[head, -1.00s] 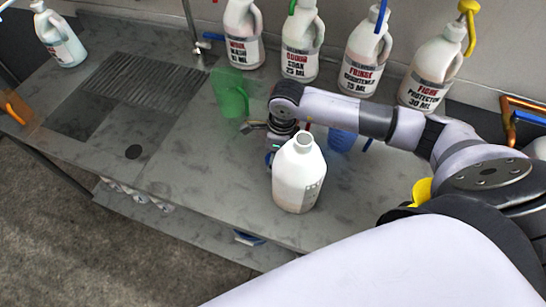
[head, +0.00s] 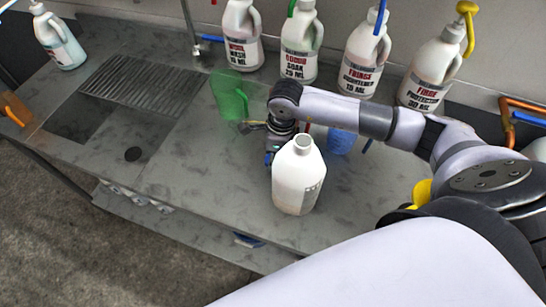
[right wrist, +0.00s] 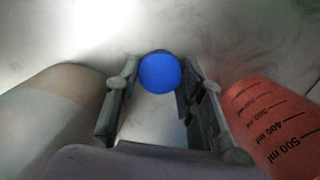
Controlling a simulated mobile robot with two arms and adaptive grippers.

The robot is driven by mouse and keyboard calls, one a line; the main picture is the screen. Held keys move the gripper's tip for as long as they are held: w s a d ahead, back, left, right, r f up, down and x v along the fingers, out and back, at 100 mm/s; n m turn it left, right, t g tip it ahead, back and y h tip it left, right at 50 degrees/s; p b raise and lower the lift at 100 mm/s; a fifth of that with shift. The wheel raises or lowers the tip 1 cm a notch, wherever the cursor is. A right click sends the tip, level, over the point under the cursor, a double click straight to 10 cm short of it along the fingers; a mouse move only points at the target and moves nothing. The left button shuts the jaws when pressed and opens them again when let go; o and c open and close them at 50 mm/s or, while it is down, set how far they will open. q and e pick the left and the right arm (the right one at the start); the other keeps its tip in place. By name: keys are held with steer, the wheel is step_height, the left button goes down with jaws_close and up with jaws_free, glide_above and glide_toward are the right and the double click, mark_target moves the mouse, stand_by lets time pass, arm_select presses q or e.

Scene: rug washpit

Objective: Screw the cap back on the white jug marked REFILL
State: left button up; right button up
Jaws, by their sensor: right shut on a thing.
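A white jug (head: 298,182) stands upright on the grey counter with its round mouth open and bare. No REFILL marking can be read on the side that shows. A round blue cap (right wrist: 160,72) shows between the fingertips of my right gripper (right wrist: 160,88), which is shut on it. In the head view my right gripper (head: 276,150) points down just behind the jug, its fingers partly hidden by the jug. My left gripper is not in view.
A green measuring cup (head: 229,97) and a blue one (head: 342,141) stand near my right gripper. A red measuring cup (right wrist: 268,125) is close beside it in the wrist view. Several labelled jugs (head: 298,50) line the wall.

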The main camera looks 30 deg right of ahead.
step_height(320, 180, up, 18)
steer(key=b, duration=0.4)
steer(key=shift+r, duration=0.1)
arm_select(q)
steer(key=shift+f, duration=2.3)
arm_select(e)
steer(key=shift+r, duration=0.7)
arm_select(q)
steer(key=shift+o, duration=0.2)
